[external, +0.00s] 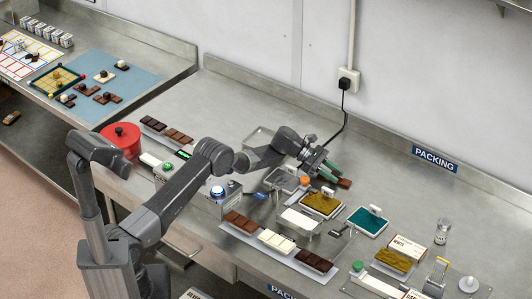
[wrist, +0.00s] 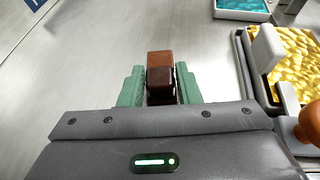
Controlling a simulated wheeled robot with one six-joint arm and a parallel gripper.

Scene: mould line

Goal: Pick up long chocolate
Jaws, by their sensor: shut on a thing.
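My gripper (external: 326,172) has green fingers and is at the right end of my arm, over the steel counter. In the wrist view, the gripper (wrist: 160,88) is shut on a brown long chocolate (wrist: 160,58), which lies between the fingers and points away from the camera. Its near end looks darker brown. In the external view, a brown end of the chocolate (external: 345,183) sticks out beyond the fingers; the rest is hidden by them. I cannot tell whether it touches the counter.
Close by stand a gold-filled tray (external: 322,204), also in the wrist view (wrist: 294,55), and a teal tray (external: 368,221). A tray of chocolate bars (external: 279,241) lies in front. A red pot (external: 121,138) stands left. The counter behind my gripper is clear.

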